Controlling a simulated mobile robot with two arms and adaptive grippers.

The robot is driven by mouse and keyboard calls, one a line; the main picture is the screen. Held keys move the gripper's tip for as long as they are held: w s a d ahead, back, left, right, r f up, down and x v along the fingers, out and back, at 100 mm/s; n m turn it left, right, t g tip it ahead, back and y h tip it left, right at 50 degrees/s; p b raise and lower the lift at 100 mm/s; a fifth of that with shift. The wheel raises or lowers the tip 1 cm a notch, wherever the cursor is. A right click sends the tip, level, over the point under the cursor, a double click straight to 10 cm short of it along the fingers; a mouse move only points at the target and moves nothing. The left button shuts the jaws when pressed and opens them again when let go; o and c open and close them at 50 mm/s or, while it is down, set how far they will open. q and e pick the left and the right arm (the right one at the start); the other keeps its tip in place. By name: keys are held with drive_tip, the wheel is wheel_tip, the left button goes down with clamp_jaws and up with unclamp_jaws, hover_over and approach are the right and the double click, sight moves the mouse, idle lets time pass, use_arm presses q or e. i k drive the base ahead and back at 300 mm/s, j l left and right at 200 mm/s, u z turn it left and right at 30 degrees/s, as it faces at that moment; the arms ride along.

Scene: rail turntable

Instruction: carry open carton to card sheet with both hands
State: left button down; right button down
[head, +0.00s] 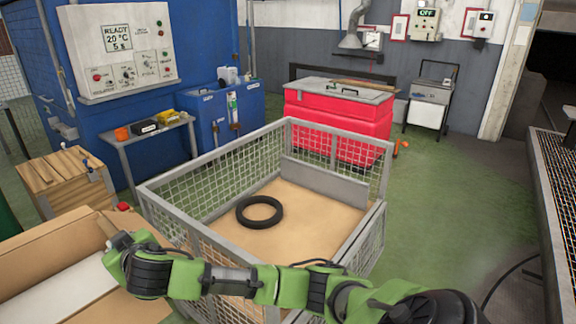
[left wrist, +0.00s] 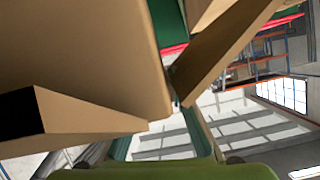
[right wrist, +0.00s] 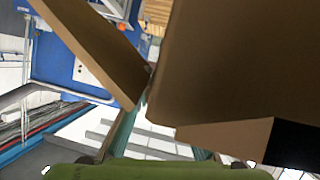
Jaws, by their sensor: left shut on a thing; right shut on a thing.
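The open carton (head: 45,246) is brown and shows at the lower left of the head view, cut off by the picture edge. Something pale shows inside it. My right gripper (head: 112,236) is at the carton's right edge, shut on it; the right wrist view shows the carton (right wrist: 235,65) close up, with a flap beside the fingers. My left gripper (left wrist: 174,95) is shut on the carton (left wrist: 85,55) in the left wrist view and is outside the head view. A tan sheet (head: 310,211) lines the mesh cage floor; I cannot tell whether it is the card sheet.
The grey mesh cage (head: 222,167) stands right of the carton, with a black ring (head: 259,212) inside. Behind are a red bin (head: 340,122), a blue cabinet (head: 224,115) and a narrow table (head: 150,138). A wooden crate (head: 62,182) stands at left. Green floor is clear at right.

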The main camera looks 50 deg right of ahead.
sight(307, 239)
drive_tip(key=l, duration=0.55)
drive_tip(key=k+l, duration=0.15)
drive_tip(key=l, duration=1)
drive_tip(key=k+l, duration=0.15)
drive_tip(key=l, duration=0.4)
drive_tip(key=i+l, duration=0.1)
drive_tip(key=l, duration=1.45)
drive_tip(key=i+l+u, duration=0.1)
drive_tip(key=l, duration=1.4)
